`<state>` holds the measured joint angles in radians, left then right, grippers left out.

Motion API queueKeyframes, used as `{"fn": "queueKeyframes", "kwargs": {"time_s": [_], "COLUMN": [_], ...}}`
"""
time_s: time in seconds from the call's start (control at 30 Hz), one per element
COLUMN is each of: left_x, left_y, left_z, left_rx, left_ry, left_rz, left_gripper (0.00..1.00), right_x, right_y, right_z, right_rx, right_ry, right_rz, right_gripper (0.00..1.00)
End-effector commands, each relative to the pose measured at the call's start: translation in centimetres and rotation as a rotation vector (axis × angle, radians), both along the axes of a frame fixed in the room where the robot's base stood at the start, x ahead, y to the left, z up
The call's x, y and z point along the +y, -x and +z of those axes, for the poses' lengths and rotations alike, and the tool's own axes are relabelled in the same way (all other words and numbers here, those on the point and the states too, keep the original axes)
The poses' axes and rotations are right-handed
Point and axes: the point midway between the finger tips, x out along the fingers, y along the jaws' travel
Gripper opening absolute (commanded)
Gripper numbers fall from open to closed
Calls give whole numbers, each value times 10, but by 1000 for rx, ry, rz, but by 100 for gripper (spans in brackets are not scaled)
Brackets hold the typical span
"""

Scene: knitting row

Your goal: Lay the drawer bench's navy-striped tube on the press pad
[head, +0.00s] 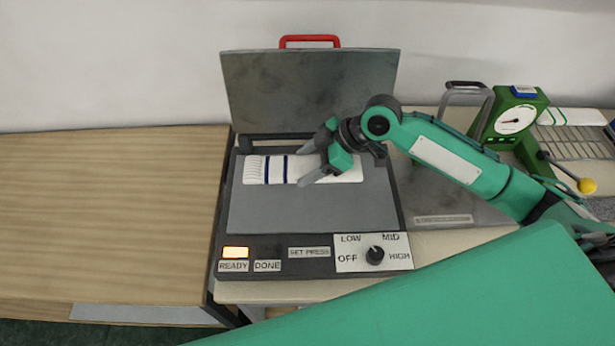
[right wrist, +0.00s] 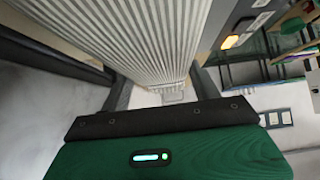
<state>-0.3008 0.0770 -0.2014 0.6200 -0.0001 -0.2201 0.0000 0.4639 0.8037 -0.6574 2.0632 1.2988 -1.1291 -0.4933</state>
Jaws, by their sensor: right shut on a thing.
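The white ribbed tube with navy stripes (head: 257,169) lies lengthwise across the back of the grey press pad (head: 290,208) in the head view. It appears to rest on the pad or just over it; contact is hard to tell. My right gripper (head: 309,167) reaches in from the right and is shut on the tube right of its stripes, partly hiding it. In the right wrist view the ribbed tube (right wrist: 140,38) runs up from between the dark fingers. My left gripper is out of view.
The press lid (head: 305,92) with its red handle stands open behind the pad. The front panel has a lit READY lamp (head: 236,253) and a dial (head: 375,255). A bare wooden bench (head: 110,215) is at left. A green gauge (head: 514,120) and wire rack (head: 580,145) stand at right.

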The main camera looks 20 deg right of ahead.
Motion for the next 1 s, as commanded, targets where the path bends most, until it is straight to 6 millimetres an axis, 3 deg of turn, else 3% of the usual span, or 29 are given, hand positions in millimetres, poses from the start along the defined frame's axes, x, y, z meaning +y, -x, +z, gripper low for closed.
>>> {"fn": "queueKeyframes", "kwargs": {"time_s": [0.53,0.93,0.97,1.0], "left_x": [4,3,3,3], "left_y": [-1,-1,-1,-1], "left_z": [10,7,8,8], "left_rx": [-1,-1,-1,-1], "left_ry": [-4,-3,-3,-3], "left_rz": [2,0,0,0], "left_gripper": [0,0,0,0], "right_x": [0,0,0,0], "right_y": [1,0,0,0], "right_z": [-62,-69,-68,-68], "right_rx": [1,-1,-2,-1], "right_ry": [0,0,1,0], "right_rz": [0,-1,-1,0], "right_gripper": [41,41,69,76]}}
